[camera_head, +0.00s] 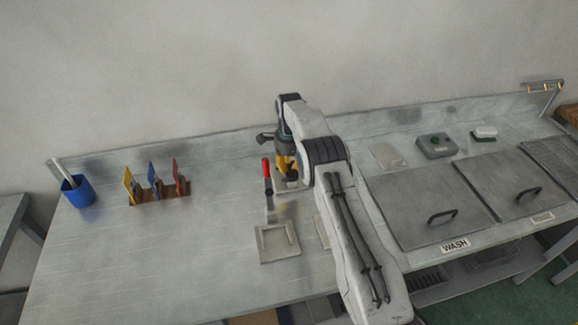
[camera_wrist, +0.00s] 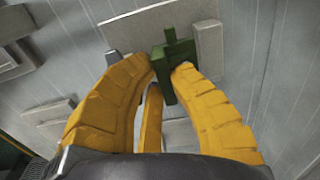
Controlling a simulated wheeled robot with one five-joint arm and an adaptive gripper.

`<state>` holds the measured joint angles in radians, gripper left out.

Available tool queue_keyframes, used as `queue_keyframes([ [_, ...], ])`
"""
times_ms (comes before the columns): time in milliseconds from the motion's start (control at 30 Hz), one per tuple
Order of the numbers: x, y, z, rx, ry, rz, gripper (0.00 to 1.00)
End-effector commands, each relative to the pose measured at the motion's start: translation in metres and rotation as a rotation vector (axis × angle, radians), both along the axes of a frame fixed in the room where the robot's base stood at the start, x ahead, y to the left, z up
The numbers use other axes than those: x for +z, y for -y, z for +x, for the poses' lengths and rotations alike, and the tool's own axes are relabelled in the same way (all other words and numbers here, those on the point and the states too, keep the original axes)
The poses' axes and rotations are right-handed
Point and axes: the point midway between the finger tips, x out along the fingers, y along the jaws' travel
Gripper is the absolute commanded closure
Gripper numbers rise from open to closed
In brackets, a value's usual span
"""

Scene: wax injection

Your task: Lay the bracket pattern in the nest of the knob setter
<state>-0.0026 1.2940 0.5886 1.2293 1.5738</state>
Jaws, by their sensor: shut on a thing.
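My gripper (camera_wrist: 168,68) has its yellow fingers closed on a green piece, the bracket pattern (camera_wrist: 179,66), in the wrist view. The pattern has an upright bar and a crosspiece. It sits in front of a grey fixture with a flat plate (camera_wrist: 130,30) and a raised block (camera_wrist: 209,50), perhaps the knob setter's nest; I cannot tell if they touch. In the head view my gripper (camera_head: 286,165) is low over the back middle of the bench, beside a red-handled lever (camera_head: 267,170) that seems part of the knob setter. The pattern is hidden there.
A grey plate (camera_head: 278,244) lies in front, with another half hidden by my arm. A blue cup (camera_head: 77,190) and a rack (camera_head: 162,192) of coloured tools stand left. Lidded tanks (camera_head: 430,208) fill the right. The bench's left front is clear.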

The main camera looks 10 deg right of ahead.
Motion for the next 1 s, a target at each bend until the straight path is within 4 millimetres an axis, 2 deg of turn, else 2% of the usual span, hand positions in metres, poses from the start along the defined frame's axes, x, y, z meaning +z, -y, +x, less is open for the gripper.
queue_keyframes([
  [1000,-0.023,0.000,0.000,0.000,0.000,0.000,1.00],
])
